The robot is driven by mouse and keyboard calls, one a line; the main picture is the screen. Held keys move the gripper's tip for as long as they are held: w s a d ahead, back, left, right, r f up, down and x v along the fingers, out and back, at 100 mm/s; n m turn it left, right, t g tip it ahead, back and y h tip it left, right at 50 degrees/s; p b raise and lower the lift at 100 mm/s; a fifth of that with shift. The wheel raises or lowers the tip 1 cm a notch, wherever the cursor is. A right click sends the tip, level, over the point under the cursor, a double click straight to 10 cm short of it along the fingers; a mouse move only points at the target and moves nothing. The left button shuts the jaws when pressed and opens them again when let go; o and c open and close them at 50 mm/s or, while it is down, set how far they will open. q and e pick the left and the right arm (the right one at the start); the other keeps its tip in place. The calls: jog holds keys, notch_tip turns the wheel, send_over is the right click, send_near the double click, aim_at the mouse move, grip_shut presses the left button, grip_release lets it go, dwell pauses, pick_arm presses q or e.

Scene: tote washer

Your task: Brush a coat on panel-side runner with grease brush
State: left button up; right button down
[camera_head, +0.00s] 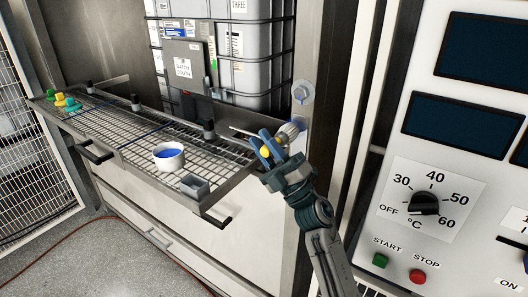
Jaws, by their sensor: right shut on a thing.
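My right gripper (270,149) reaches in from the lower right and is at the right end of the wire rack. Its blue fingers are shut on a slim thing, seemingly the grease brush; a thin pale rod (240,131) sticks out to the left and a yellow bit (265,152) shows between the fingers. Most of the held thing is hidden. The panel-side runner seems to be the metal rail (230,184) along the rack's right end, just below and left of the gripper; I cannot tell whether they touch. My left gripper is out of view.
The control panel (455,200) rises close to my right arm. A caged tank (240,50) stands behind.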

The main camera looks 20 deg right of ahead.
jog(key=shift+r, duration=0.4)
jog(key=shift+s+d, duration=0.4)
jog(key=shift+s, duration=0.15)
jog(key=shift+w+f, duration=0.1)
notch_tip(320, 180, down, 16)
jog(key=b, duration=1.4)
jog(key=shift+f, duration=0.2)
dwell(0.6)
